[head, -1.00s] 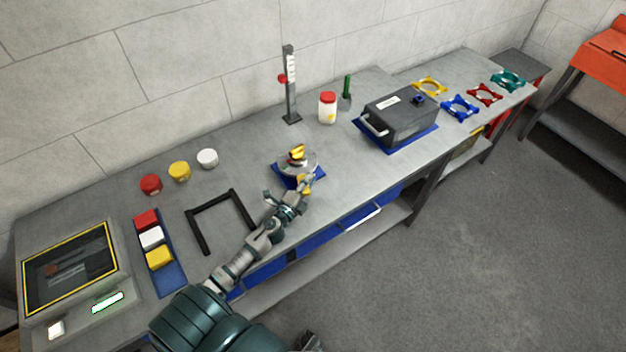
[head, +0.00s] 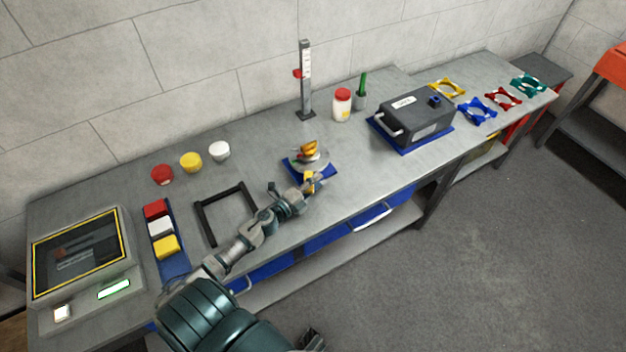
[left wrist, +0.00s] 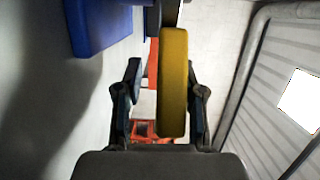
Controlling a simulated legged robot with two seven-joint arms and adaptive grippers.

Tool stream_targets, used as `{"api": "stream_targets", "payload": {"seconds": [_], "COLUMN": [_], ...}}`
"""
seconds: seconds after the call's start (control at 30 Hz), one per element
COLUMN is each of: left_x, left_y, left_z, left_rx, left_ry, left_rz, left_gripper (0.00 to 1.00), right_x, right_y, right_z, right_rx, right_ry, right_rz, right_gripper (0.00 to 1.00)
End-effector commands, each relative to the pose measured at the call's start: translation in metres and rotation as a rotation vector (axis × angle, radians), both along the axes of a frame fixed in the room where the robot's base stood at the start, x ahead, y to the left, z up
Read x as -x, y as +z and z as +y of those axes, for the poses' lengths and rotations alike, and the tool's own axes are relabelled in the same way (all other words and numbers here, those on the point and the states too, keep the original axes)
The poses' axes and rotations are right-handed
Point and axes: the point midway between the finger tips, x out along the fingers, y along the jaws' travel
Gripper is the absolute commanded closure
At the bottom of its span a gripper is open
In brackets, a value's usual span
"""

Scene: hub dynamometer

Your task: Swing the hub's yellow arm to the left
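The hub (head: 296,164) is a silver disc on a blue base near the bench's front edge, with a yellow piece on top. Its yellow arm (head: 309,182) points toward the front edge, partly hidden by my gripper. In the left wrist view the yellow arm (left wrist: 173,85) stands upright in the picture between the fingers. My left gripper (head: 296,193) is at the arm's front end. Its fingers (left wrist: 162,100) are open around the arm, with a clear gap on the left and a narrower one on the right. A dark part at the head view's bottom edge may be my right gripper (head: 311,341).
A black frame (head: 204,222) lies left of the gripper. A blue tray with coloured blocks (head: 161,227) and a screen console (head: 80,255) are farther left. A gauge post (head: 305,90), a jar (head: 342,106) and a grey box (head: 415,115) stand behind and right.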

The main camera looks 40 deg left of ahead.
Motion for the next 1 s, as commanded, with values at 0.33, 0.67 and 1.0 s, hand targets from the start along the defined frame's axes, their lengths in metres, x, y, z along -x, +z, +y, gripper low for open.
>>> {"api": "stream_targets", "payload": {"seconds": [0.33,0.67,1.0], "left_x": [0.0,0.057,0.112], "left_y": [0.002,0.001,0.002], "left_z": [0.006,0.012,0.017], "left_rx": [0.001,0.0,-0.003], "left_ry": [0.007,0.008,0.006], "left_rz": [-0.006,-0.002,-0.002], "left_gripper": [0.52,0.52,0.52], "right_x": [0.0,0.0,0.0], "right_y": [0.0,0.0,0.0], "right_z": [0.0,0.0,0.0], "right_rx": [-0.003,-0.001,-0.002], "right_ry": [-0.001,0.0,0.0], "right_rz": [-0.003,-0.002,-0.002], "right_gripper": [1.0,1.0,1.0]}}
